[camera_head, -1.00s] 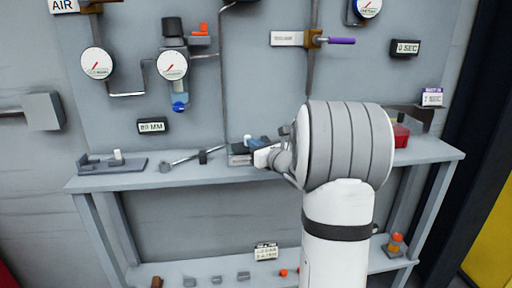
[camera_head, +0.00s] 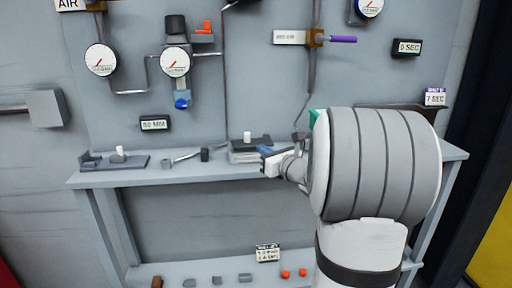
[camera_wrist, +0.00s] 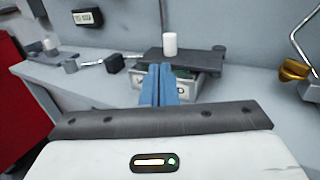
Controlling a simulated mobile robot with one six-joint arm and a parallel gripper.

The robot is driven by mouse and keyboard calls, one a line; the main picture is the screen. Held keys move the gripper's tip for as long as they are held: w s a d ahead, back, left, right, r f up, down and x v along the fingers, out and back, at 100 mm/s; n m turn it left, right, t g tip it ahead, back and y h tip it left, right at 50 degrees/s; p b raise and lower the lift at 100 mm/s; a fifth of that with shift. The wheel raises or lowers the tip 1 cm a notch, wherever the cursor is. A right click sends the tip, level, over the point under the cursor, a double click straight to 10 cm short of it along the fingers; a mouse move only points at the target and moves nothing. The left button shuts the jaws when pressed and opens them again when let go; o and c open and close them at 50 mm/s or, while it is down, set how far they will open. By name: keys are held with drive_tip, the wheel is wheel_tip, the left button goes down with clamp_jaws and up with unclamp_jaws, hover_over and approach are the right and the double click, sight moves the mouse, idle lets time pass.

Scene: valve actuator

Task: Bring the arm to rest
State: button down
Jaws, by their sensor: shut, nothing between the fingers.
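My gripper (camera_wrist: 160,87) shows its two blue fingers pressed together and empty in the wrist view. In the head view my gripper (camera_head: 264,150) is at the right of a grey block device with a white knob (camera_head: 247,140), over the shelf. In the wrist view this device (camera_wrist: 182,60) lies just beyond the fingertips, with a white cylinder upright on its dark top plate. The fingers hide part of its front; I cannot tell whether they touch it. My arm is stretched over the right part of the shelf.
The shelf (camera_head: 150,178) holds a dark plate with a white knob (camera_head: 118,158) and a lever-like rod (camera_head: 180,156). Gauges (camera_head: 175,61), a regulator and a purple-handled valve (camera_head: 341,39) are on the panel behind. A lower shelf carries small parts.

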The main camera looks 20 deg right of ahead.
drive_tip(key=s, duration=0.6)
drive_tip(key=s+a+n+g+y+p, duration=0.2)
drive_tip(key=s+a+n+g+p, duration=0.3)
drive_tip(key=a+n, duration=0.45)
drive_tip(key=s+a+n+g+y+p, duration=0.3)
drive_tip(key=s+a+n+g, duration=0.4)
drive_tip(key=a, duration=0.4)
drive_tip(key=s+d+r+n+g+h+p, duration=0.1)
drive_tip(key=s+n+h+p, duration=0.3)
drive_tip(key=n, duration=0.4)
drive_tip(key=s+d+r+n+g+h+p, duration=0.1)
drive_tip(key=s+r+n+g+h+p, duration=0.1)
drive_tip(key=s+n+h+p, duration=0.2)
drive_tip(key=shift+s+d+n, duration=0.4)
drive_tip(key=shift+s+n, duration=1.35)
drive_tip(key=shift+n, duration=0.9)
